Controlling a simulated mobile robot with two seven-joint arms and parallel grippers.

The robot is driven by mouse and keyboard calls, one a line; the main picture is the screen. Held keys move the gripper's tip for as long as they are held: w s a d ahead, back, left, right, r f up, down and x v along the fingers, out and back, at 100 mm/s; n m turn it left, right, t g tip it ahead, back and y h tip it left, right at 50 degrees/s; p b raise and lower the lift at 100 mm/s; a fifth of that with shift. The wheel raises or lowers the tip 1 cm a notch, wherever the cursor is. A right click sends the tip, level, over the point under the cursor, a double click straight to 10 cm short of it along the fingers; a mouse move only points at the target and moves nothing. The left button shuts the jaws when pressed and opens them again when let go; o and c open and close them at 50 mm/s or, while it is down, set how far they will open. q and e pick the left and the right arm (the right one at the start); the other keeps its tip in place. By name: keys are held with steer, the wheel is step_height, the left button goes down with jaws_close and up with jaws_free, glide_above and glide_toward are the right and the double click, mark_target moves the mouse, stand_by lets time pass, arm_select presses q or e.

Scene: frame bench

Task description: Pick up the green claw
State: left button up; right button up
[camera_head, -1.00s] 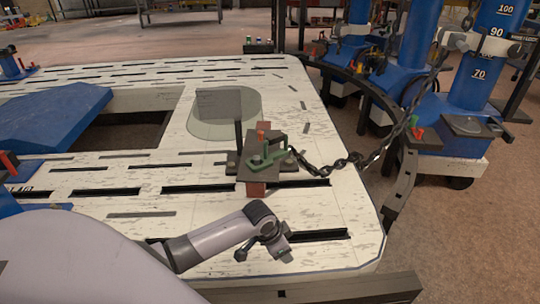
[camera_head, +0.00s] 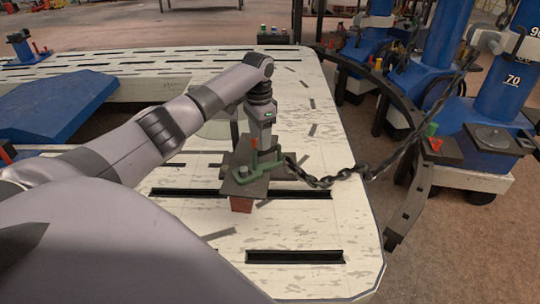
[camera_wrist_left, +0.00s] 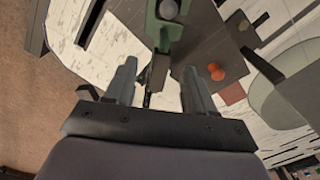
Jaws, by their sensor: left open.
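The green claw (camera_head: 250,171) sits on a dark plate on the white bench, with a dark chain fixed at its right side. My left gripper (camera_head: 262,148) points down right over the claw and partly hides it. In the left wrist view, the open left gripper (camera_wrist_left: 158,76) has a finger on each side of a dark upright part that runs up to the green claw (camera_wrist_left: 165,28). I cannot tell whether the fingers touch it. My right gripper is not in view.
The chain (camera_head: 330,180) runs right and up to a blue column (camera_head: 508,80). A dark curved rail (camera_head: 415,180) borders the bench on the right. A blue wedge (camera_head: 55,108) lies at left. An orange knob (camera_wrist_left: 216,72) is near the fingers in the wrist view.

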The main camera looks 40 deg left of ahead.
mark_target(260, 153)
arm_select(q)
step_height(260, 153, down, 6)
steer(key=shift+a+f+b, duration=0.1)
steer(key=shift+f+b, duration=0.1)
steer(key=shift+b, duration=0.75)
steer(key=shift+f, duration=0.25)
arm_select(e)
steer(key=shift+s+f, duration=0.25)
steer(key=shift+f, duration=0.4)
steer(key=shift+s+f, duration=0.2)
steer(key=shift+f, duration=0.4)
arm_select(q)
steer(key=shift+r, duration=0.1)
jaws_close()
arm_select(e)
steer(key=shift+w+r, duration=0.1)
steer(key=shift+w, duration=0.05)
